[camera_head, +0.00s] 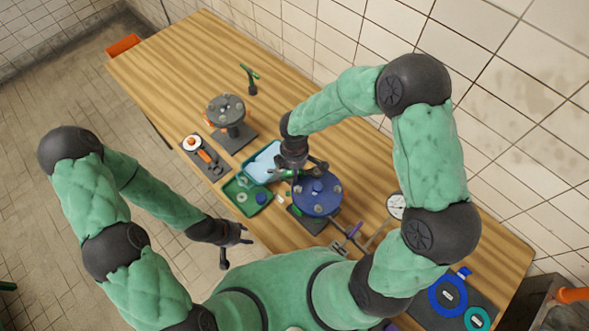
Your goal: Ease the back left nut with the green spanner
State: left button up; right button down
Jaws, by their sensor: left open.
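A blue round flange (316,197) with several grey nuts around its top stands on a dark base near the table's middle. Its back left part lies close to my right gripper (298,168), which hangs over it; I cannot tell the nut there clearly. A thin green piece shows by that gripper's fingers, but I cannot tell whether it is held or is the spanner. A green-ended tool (250,73) stands at the back of the table and may be the green spanner. My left gripper (238,249) is open and empty off the table's front edge.
A grey flange (226,109) with nuts stands on a dark base at back left. A green open case (238,198), an orange-handled tool (206,158), a white gauge (396,205) and blue rings (448,296) lie around. The tiled wall borders the back.

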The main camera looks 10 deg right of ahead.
jog(key=shift+w+m, duration=0.3)
jog(key=shift+m, duration=0.1)
jog(key=shift+r, duration=0.45)
notch_tip(320, 180, up, 3)
jog(key=p, duration=0.2)
jog(key=shift+r+p, duration=0.2)
jog(key=shift+p, duration=0.1)
dwell(0.4)
